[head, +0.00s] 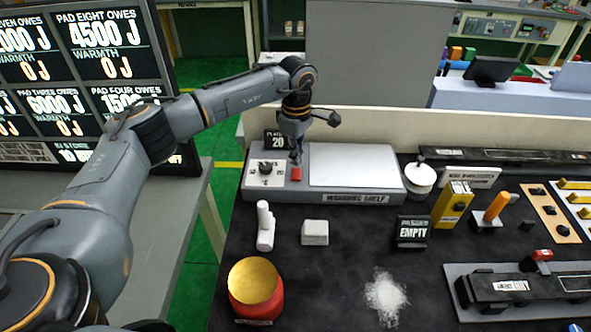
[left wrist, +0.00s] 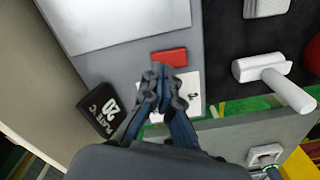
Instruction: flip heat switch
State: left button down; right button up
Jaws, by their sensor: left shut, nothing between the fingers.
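The warming shelf (head: 350,196) is a grey unit at the back left of the dark bench, with a pale flat plate. A red rocker switch (head: 296,174) sits on its left part, beside a white panel with a dark dial (head: 265,169). My left gripper (head: 296,158) points down just above and behind the red switch. In the left wrist view the shut, empty fingertips (left wrist: 163,78) lie close to the red switch (left wrist: 170,57) and partly cover the dial panel (left wrist: 193,92). Contact with the switch cannot be told. My right gripper is out of view.
A small display (head: 277,140) reading 20 stands behind the dial. A white T-shaped piece (head: 265,226), a white block (head: 315,232) and a red jar (head: 255,290) stand in front of the shelf. A white lidded pot (head: 420,180) is to its right.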

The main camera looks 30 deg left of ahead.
aim_at(296, 170)
pick_arm(q)
jog(key=shift+r+p, duration=1.1)
jog(key=shift+r, duration=1.2)
